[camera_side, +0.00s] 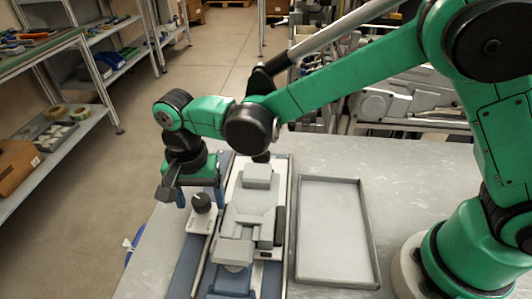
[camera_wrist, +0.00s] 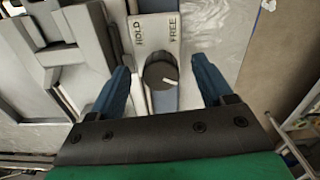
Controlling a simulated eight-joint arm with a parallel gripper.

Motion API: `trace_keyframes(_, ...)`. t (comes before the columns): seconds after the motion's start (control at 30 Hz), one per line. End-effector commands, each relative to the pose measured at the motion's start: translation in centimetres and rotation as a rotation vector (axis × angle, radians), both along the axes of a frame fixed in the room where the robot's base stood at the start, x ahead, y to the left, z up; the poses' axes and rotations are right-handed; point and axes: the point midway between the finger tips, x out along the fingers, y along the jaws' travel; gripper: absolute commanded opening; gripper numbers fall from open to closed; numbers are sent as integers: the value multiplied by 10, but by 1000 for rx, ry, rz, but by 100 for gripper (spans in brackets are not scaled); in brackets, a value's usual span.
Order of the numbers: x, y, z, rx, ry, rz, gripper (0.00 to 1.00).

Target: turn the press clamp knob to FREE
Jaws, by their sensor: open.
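The press clamp knob (camera_wrist: 160,70) is round and black, with a white pointer mark aimed right and slightly down in the wrist view. It stands on a pale plate (camera_wrist: 150,30) lettered HOLD on the left and FREE on the right. In the side view the knob (camera_side: 201,202) is at the left of the grey press (camera_side: 250,212). My gripper (camera_wrist: 160,66) is open, with one blue finger on each side of the knob and a visible gap to each. Whether the fingertips are level with the knob cannot be told.
An empty grey tray (camera_side: 335,232) lies right of the press on the metal table (camera_side: 400,170). The table's left edge is close to the press. Shelves (camera_side: 75,125) with tape rolls and boxes stand beyond it at the left. Machinery fills the back.

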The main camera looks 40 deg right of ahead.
Motion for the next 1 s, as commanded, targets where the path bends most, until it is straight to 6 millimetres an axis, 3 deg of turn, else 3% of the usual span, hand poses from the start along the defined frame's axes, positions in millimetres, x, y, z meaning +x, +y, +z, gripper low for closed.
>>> trace_keyframes(0.17,0,0,0,0,0,0,73)
trace_keyframes(0.27,0,0,0,0,0,0,51)
trace_keyframes(0.43,0,0,0,0,0,0,2)
trace_keyframes(0.77,0,0,0,-1,1,32,0)
trace_keyframes(1.0,0,-1,0,-1,1,159,0)
